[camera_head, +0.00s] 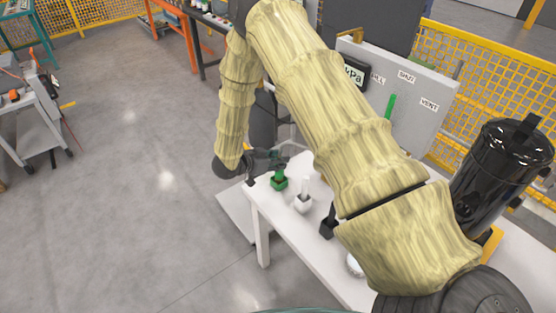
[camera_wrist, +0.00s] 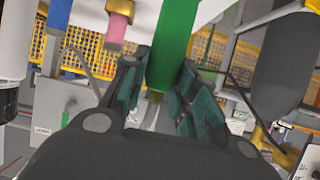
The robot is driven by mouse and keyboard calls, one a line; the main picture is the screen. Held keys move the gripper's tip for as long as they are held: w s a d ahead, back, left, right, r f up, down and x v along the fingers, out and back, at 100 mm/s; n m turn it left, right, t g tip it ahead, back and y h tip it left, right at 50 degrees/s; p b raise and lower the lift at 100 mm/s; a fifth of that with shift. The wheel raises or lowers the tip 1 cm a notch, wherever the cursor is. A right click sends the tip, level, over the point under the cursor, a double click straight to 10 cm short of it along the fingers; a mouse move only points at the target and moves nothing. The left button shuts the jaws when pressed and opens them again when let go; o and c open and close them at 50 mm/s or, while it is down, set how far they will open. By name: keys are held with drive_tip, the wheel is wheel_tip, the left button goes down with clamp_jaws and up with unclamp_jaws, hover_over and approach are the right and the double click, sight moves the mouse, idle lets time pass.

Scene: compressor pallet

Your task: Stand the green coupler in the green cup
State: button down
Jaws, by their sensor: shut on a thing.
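The green cup (camera_head: 279,184) stands near the far left corner of the white bench in the head view. My gripper (camera_head: 276,160) is right above it, coming in from the left. In the wrist view my gripper (camera_wrist: 160,92) is shut on the green coupler (camera_wrist: 176,42), a smooth green rod between the two dark fingers. The rod runs out of the top of that view. In the head view a darker green piece shows between the fingers and the cup. I cannot tell how deep the coupler sits in the cup.
A white cup (camera_head: 303,205) with an upright white piece stands beside the green one. A dark piece (camera_head: 328,229) stands further along the bench (camera_head: 290,230). A grey panel with a green lever (camera_head: 390,107) and a black tank (camera_head: 502,170) stand right. Open floor lies left.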

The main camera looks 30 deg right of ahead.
drive_tip(key=shift+f+b, duration=0.3)
drive_tip(key=shift+f, duration=0.25)
drive_tip(key=c, duration=1)
unclamp_jaws()
drive_tip(key=shift+c, duration=0.2)
drive_tip(key=shift+a, duration=0.1)
drive_tip(key=w+v, duration=0.1)
drive_tip(key=v, duration=1)
drive_tip(key=shift+s+a+r, duration=0.25)
drive_tip(key=shift+s+a, duration=0.05)
drive_tip(key=shift+s, duration=0.2)
drive_tip(key=shift+r, duration=0.1)
